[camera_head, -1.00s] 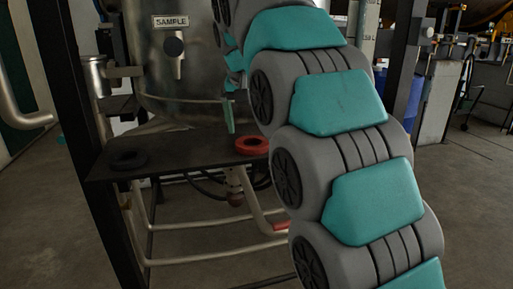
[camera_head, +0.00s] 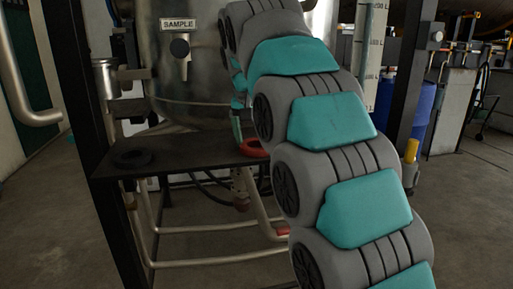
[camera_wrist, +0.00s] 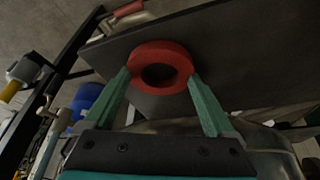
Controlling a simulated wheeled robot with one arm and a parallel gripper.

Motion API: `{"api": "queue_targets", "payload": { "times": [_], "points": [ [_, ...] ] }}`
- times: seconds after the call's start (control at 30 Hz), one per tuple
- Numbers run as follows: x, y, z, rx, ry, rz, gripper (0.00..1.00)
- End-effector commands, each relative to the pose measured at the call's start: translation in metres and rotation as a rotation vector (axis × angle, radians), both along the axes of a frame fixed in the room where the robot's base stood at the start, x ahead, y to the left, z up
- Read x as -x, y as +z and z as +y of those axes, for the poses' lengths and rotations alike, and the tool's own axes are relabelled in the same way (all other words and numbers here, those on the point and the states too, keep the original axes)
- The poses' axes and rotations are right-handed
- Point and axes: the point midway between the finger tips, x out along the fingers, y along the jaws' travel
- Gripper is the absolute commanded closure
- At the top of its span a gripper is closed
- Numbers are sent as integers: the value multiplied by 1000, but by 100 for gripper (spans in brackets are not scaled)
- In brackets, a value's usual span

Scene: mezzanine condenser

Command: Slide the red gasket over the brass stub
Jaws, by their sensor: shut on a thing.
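The red gasket (camera_head: 253,148) is a thick ring at the right end of the dark shelf in the head view, partly hidden by my arm. In the wrist view the gasket (camera_wrist: 160,52) sits between the two green fingers of my gripper (camera_wrist: 160,76), which is shut on its outer sides. Its hole faces the wrist camera. I cannot tell whether it still touches the shelf. A short upright yellow-gold cylinder (camera_head: 411,150) on a grey fitting at the right looks like the brass stub. It seems to show at the left edge of the wrist view (camera_wrist: 10,91), clear of the gasket.
A black ring (camera_head: 131,157) lies on the left of the dark shelf (camera_head: 190,152). Behind stands a steel vessel (camera_head: 205,95) with a SAMPLE label and tap. Dark posts flank the shelf. A blue drum (camera_head: 424,115) stands at right; open floor lies front right.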

Motion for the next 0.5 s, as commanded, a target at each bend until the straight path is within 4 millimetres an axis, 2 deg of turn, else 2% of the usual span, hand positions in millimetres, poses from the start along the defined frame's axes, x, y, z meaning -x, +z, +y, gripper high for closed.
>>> {"api": "queue_targets", "payload": {
  "times": [0.1, 0.5],
  "points": [
    [0, 0, 0, 0, 0, 0, 63],
    [0, 3, 0, 0, 0, -1, 63]
  ]
}}
